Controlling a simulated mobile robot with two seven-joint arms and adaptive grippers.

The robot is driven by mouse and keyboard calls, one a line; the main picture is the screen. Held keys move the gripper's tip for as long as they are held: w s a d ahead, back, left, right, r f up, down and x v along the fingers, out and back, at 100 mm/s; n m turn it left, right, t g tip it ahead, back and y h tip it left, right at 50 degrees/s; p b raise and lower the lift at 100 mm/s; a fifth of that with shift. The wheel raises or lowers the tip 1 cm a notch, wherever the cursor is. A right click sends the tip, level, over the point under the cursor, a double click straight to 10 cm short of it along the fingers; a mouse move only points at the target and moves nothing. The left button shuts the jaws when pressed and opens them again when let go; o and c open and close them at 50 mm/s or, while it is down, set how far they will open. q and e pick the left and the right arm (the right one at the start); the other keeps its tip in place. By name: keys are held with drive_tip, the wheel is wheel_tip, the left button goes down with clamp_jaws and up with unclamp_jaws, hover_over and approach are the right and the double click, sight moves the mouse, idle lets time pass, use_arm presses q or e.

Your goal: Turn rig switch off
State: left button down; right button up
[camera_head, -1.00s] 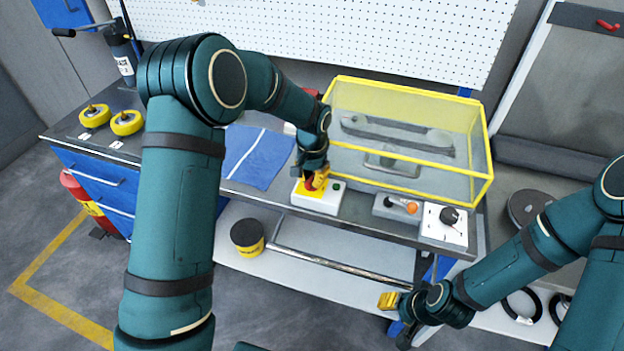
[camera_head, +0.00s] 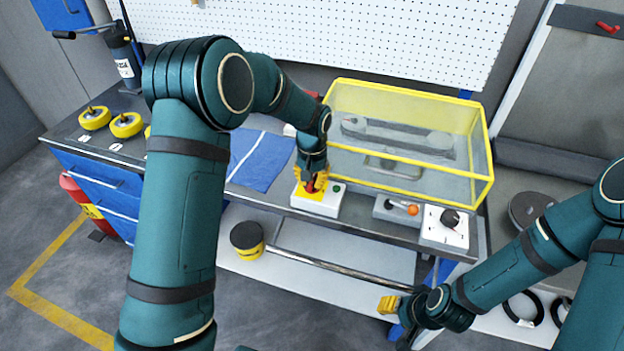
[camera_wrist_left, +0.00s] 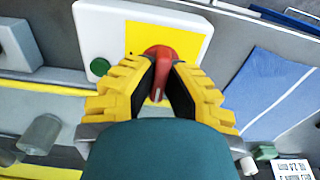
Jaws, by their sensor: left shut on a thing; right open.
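The rig switch is a red rotary handle (camera_wrist_left: 158,62) on a yellow plate (camera_wrist_left: 190,36) on a white box (camera_head: 327,207). A green button (camera_wrist_left: 100,67) is on the same box. The box stands at the front edge of the bench, before the yellow-framed guard. My left gripper (camera_wrist_left: 157,88) is shut on the red handle, with a yellow-backed finger on each side of it. In the head view the left gripper (camera_head: 313,184) hides part of the handle. My right gripper (camera_head: 389,304) is open and empty, low in front of the bench.
The clear guard with yellow edges (camera_head: 480,190) stands behind the switch box. To the right are a grey box with an orange knob (camera_head: 412,210) and a white box with a black dial (camera_head: 449,218). A blue cloth (camera_head: 257,160) lies to the left.

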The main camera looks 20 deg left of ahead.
use_arm(q)
drive_tip(key=c, duration=1)
unclamp_jaws()
drive_tip(key=shift+f, duration=0.1)
wheel_tip(320, 180, up, 12)
